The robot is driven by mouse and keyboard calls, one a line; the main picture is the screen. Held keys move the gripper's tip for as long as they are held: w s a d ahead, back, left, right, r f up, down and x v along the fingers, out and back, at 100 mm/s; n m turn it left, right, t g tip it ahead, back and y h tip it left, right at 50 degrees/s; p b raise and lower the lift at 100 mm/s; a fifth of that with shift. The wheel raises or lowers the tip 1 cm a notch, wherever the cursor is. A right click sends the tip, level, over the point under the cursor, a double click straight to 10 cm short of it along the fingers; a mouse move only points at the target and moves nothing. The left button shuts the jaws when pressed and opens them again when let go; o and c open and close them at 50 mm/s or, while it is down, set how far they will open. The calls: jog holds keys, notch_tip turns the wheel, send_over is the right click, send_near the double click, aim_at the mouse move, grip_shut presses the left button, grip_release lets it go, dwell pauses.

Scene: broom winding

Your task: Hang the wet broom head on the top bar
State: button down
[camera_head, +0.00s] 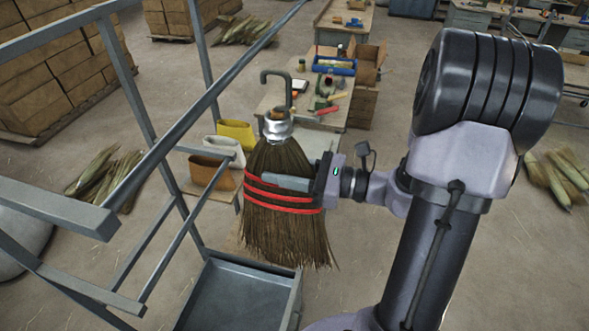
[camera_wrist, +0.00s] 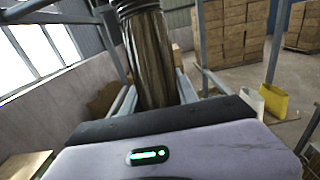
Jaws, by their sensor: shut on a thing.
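The broom head (camera_head: 283,235) hangs bristles down, brown with red bands, a silver collar on top. A dark hook (camera_head: 289,90) rises from the collar, its curved end towards the left. My gripper (camera_head: 270,182) is shut on the bristles around the red bands; one grey finger shows across the front. In the wrist view the broom head (camera_wrist: 150,60) stands between my two fingers. The top bar (camera_head: 205,100) is a grey rail running diagonally on the left. In the picture the hook is just right of the bar; I cannot tell their gap in depth.
The grey rack's lower rails and a drip tray (camera_head: 240,300) lie left and below the broom. A workbench (camera_head: 335,108) with tools and a blue box stands behind. Yellow and white pouches (camera_head: 236,133) sit beyond the rack. Boxes are stacked far left.

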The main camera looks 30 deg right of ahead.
jog(key=f+x, duration=0.2)
jog(key=x, duration=0.8)
jog(key=shift+w+a+f, duration=0.25)
jog(key=shift+w, duration=0.05)
dwell(0.4)
jog(key=c, duration=0.9)
grip_release()
jog(key=shift+o, duration=0.2)
